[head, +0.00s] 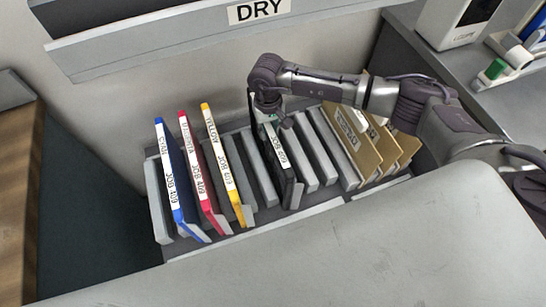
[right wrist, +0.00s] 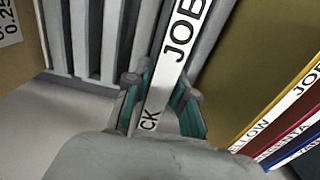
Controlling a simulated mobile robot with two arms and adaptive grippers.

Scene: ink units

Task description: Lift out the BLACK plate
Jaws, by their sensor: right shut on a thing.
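The black plate (head: 279,148) stands upright among grey dividers in the middle of the rack, its white label marked JOB 409 facing up. My right gripper (head: 268,108) reaches down onto its upper part. In the right wrist view, the fingers with green pads (right wrist: 160,98) close on both sides of the black plate's labelled edge (right wrist: 178,45), where "CK" and "JOB" show. The plate's lower end is between dividers; I cannot tell how deep it sits. My left gripper is not in view.
Blue (head: 176,190), magenta (head: 199,175) and yellow (head: 222,165) plates stand left in the rack. Tan boards (head: 352,140) stand at its right. A DRY-labelled grey shelf (head: 170,42) hangs above. A side counter (head: 480,105) holds small items at right.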

